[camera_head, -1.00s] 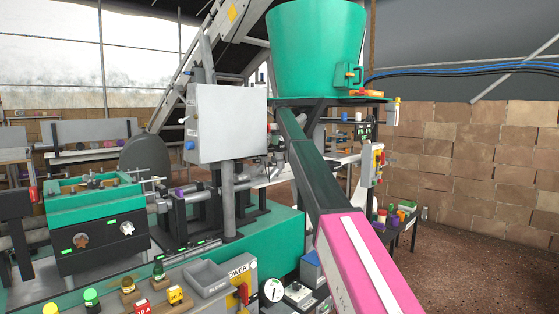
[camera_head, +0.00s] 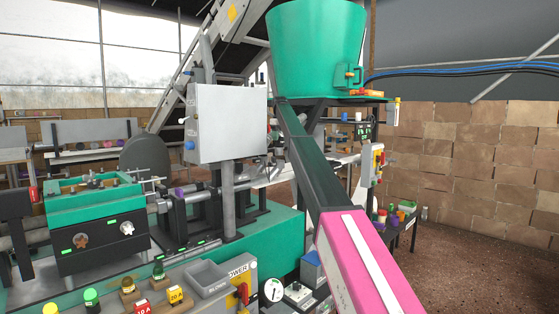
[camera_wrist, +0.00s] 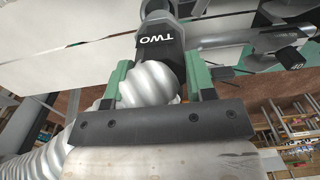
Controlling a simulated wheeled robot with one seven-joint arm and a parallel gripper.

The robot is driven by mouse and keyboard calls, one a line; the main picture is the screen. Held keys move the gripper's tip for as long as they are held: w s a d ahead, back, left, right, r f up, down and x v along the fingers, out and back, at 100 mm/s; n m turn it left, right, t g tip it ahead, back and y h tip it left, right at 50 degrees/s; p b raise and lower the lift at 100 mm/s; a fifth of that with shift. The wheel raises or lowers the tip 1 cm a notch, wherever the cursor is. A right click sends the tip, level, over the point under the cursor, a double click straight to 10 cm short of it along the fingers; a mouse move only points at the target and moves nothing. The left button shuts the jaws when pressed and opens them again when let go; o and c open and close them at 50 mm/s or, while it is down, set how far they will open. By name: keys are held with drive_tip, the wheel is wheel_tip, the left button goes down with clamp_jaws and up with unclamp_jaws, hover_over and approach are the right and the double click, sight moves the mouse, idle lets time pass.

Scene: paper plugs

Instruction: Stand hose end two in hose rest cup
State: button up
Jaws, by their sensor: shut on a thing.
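Hose end two (camera_wrist: 160,42) is a black cuff marked TWO on a white ribbed hose (camera_wrist: 150,84) in the wrist view. My gripper (camera_wrist: 160,76) is shut around it, with one green finger on each side. The hose trails away to the lower left. A round grey part (camera_wrist: 154,8) shows just beyond the cuff at the top edge; I cannot tell whether it is the hose rest cup or whether the cuff touches it. In the head view, my gripper and the hose end cannot be made out at the far end of my arm.
The green hopper (camera_head: 316,45) stands above the far end of my arm. A grey control box (camera_head: 226,123) on a post is just left of it. The green machine (camera_head: 95,205) and a blower and power panel (camera_head: 225,285) fill the left front. Open floor (camera_head: 485,255) lies at right.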

drive_tip(key=shift+r, duration=0.7)
drive_tip(key=shift+f, duration=0.1)
